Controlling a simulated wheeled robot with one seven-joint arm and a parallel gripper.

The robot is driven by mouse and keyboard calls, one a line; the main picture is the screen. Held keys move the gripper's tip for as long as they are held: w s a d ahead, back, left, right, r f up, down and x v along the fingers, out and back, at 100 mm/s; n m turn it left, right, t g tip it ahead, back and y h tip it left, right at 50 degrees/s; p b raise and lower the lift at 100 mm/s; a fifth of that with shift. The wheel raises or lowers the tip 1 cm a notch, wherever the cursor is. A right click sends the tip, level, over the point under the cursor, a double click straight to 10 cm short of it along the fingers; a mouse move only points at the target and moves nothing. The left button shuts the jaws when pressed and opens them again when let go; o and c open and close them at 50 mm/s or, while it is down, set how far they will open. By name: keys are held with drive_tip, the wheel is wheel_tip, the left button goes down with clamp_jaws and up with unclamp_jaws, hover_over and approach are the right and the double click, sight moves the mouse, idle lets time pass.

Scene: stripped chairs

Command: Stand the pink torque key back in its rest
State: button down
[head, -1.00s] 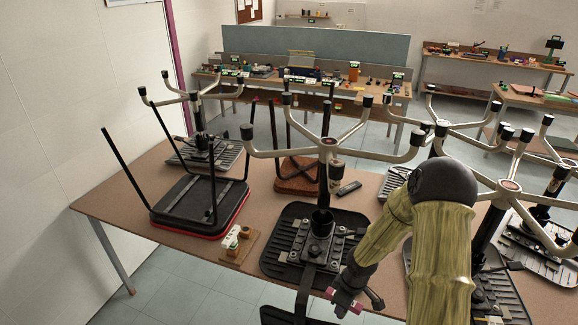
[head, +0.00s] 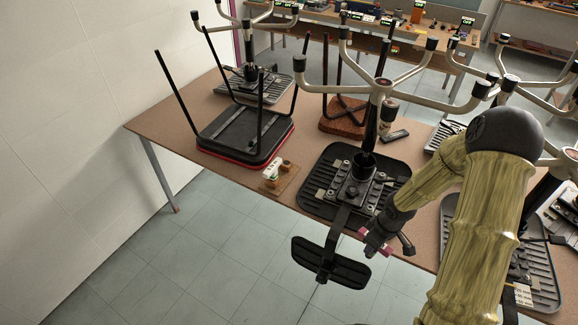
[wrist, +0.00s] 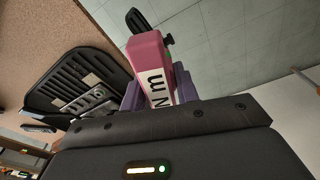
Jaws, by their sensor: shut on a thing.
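The pink torque key (wrist: 150,57), with a white label reading "N m", is between the jaws of my gripper (wrist: 158,98) in the wrist view. In the head view my gripper (head: 377,240) hangs past the table's front edge, in front of an upturned chair's seat mechanism, and a bit of pink key (head: 388,250) shows there. A small wooden block (head: 288,182) lies near the table's front edge, left of my gripper. It bears a white piece and round brown parts, and looks like the rest. My gripper is apart from it.
Upturned chairs with star bases and legs pointing up crowd the brown table (head: 330,231). A black armrest pad (head: 331,265) juts over the front edge between the block and my gripper. A dark remote-like thing (head: 394,136) lies behind. Floor in front is clear.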

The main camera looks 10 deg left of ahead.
drive_tip(key=shift+a+r+m+p, duration=0.15)
drive_tip(key=shift+a+m+p, duration=0.2)
drive_tip(key=shift+m+p, duration=0.7)
drive_tip(key=m, duration=0.1)
drive_tip(key=m+p, duration=0.1)
drive_tip(key=m, duration=0.1)
drive_tip(key=shift+w+a+m+h, duration=0.1)
drive_tip(key=shift+w+m+h, duration=0.15)
drive_tip(key=shift+m+h, duration=0.1)
drive_tip(key=shift+w+m+t+p, duration=0.3)
drive_tip(key=shift+m+p, duration=0.2)
drive_tip(key=shift+m, duration=0.3)
drive_tip(key=m, duration=0.1)
drive_tip(key=d+m+p, duration=0.1)
drive_tip(key=m, duration=0.1)
drive_tip(key=shift+w+d+h, duration=0.1)
drive_tip(key=shift+w+h, duration=0.1)
drive_tip(key=shift+h, duration=0.05)
drive_tip(key=shift+a, duration=0.2)
